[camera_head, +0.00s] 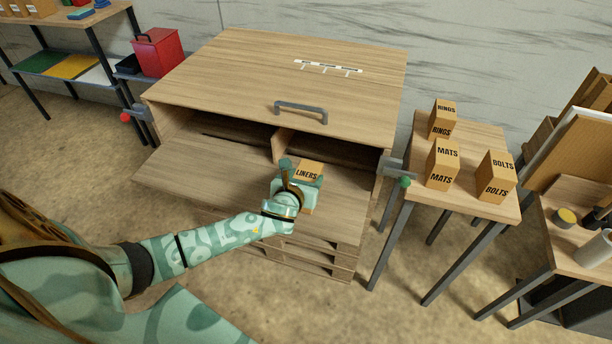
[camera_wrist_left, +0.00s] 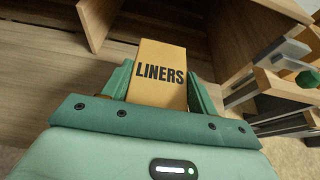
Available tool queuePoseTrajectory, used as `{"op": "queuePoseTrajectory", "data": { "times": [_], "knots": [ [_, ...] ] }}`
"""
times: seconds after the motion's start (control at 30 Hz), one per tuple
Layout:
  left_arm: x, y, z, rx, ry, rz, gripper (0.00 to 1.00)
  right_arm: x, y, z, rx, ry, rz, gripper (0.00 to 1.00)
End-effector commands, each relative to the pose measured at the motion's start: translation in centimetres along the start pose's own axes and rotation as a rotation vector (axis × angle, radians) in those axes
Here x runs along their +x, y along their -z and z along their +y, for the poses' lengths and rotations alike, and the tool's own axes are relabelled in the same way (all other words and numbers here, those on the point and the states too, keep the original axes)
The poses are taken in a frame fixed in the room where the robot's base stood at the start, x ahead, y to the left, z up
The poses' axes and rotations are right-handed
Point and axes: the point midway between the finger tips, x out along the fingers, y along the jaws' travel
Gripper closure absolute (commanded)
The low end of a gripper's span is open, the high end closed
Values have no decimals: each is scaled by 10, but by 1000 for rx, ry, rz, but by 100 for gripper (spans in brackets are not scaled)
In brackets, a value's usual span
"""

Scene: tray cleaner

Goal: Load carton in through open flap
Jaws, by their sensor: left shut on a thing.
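My left gripper (camera_head: 296,184) is shut on an orange-brown carton marked LINERS (camera_head: 310,172). In the left wrist view the carton (camera_wrist_left: 160,72) sits between the two green fingers of the gripper (camera_wrist_left: 160,88). It is held over the lowered front flap (camera_head: 200,178) of a wooden cabinet (camera_head: 290,70), in front of the right opening. I cannot tell if the carton touches the flap. A divider (camera_head: 281,146) splits the open front into two compartments. The inside is mostly shaded. My right gripper is not in view.
A side table (camera_head: 460,190) at the right carries cartons marked RINGS (camera_head: 441,120), MATS (camera_head: 441,165) and BOLTS (camera_head: 495,178). A grey clamp with a green knob (camera_head: 404,181) is at the cabinet's right edge. A red box (camera_head: 158,52) stands left of the cabinet.

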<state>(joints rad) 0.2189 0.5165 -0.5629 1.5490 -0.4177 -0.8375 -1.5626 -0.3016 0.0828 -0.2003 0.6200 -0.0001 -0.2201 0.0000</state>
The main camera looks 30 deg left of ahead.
Motion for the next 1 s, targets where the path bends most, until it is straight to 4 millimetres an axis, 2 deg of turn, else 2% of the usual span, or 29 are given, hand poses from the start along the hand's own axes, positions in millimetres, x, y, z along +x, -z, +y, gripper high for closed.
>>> {"op": "queuePoseTrajectory", "data": {
  "times": [0.03,0.47,0.5,0.57,0.87,1.0],
  "knots": [
    [4,8,0,1,0,0,92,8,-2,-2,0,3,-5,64],
    [5,10,0,0,0,-4,92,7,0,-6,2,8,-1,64],
    [5,10,0,0,0,-4,30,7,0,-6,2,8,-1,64],
    [5,10,0,0,0,-4,16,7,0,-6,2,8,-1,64],
    [3,12,0,1,0,0,16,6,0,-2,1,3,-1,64],
    [-13,10,0,0,1,-1,16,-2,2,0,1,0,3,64]
  ]
}}
